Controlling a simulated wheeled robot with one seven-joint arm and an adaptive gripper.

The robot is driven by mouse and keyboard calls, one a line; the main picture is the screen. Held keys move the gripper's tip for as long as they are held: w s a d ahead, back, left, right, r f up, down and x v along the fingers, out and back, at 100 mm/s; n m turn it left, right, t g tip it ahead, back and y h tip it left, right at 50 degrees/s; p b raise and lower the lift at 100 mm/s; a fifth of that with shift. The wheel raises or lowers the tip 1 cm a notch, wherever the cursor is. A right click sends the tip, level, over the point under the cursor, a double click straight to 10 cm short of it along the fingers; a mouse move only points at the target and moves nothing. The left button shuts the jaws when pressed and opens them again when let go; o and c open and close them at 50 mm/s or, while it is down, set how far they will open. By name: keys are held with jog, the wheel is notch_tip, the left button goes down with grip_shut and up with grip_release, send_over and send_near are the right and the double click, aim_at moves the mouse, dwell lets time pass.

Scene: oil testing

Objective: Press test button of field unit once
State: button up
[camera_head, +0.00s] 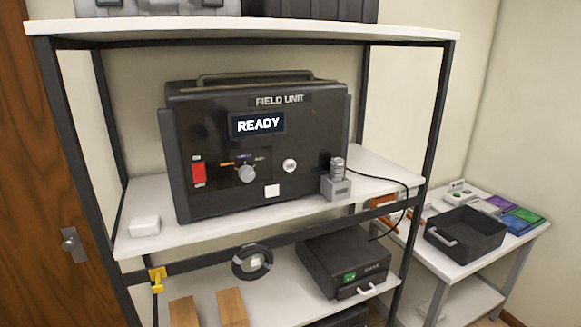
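The field unit (317,135) is a dark box with a top handle, upright on the middle shelf. Its screen (258,124) reads "READY". Its front has a red rocker switch (199,173) at left and a grey rotary knob (246,171) with small coloured labels. Right of the knob is a round white button (290,165). Below is a white square piece (272,190). Labels by these controls are too small to read, so I cannot tell which one is marked test. My gripper is not in view.
A grey metal fixture (337,183) stands by the unit's lower right, with a black cable nearby. A small white block (145,226) sits on the shelf (225,226) at left. Black posts frame the shelf. A side table at right holds a black tray (465,245).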

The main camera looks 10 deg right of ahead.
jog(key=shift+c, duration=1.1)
